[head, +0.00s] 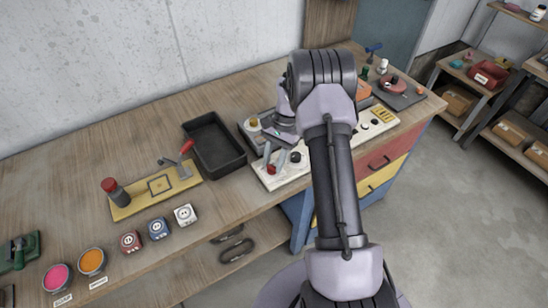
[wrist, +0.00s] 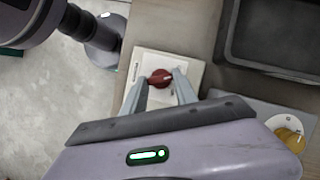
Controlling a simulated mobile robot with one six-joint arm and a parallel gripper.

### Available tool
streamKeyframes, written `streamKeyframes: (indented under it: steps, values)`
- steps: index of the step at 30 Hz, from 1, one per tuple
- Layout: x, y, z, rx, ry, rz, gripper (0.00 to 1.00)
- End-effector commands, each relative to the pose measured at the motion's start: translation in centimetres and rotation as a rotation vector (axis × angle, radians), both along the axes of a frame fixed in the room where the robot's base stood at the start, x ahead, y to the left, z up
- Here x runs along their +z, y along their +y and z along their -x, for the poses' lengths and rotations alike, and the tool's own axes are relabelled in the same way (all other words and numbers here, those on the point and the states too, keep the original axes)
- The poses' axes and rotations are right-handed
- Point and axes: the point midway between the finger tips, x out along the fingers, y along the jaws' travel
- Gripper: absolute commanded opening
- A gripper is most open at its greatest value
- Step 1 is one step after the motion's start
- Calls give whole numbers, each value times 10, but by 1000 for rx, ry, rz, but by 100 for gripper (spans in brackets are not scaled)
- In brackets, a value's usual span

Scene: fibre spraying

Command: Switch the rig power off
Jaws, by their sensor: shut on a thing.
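A red rotary knob (head: 271,169) sits on a white switch plate at the front left end of the pale control panel (head: 297,170). In the wrist view the red knob (wrist: 160,78) is in the middle of its white plate (wrist: 151,64), with its grip bar lying roughly across the picture. My gripper (head: 276,161) reaches down to it from above. In the wrist view my gripper (wrist: 161,75) has one finger on each side of the knob and is shut on it. The plate's small markings are too small to read.
A black tray (head: 214,145) stands left of the panel. A grey unit with a yellow knob (head: 254,122) is behind the switch plate. A yellow board (head: 155,190) with a red-handled clamp, small labelled blocks and paint pots are farther left on the bench.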

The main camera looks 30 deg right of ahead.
Motion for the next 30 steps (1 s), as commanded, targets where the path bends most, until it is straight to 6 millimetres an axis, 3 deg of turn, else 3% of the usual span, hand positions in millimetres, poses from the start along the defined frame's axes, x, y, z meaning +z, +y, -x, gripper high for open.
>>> streamKeyframes:
  steps: [12,28,29,30]
  values:
    - [1,1,-2,164,-1,0,0]
    - [0,1,-2,185,-1,0,0]
    - [0,1,-2,185,-2,1,36]
    - [0,1,-2,185,-2,1,44]
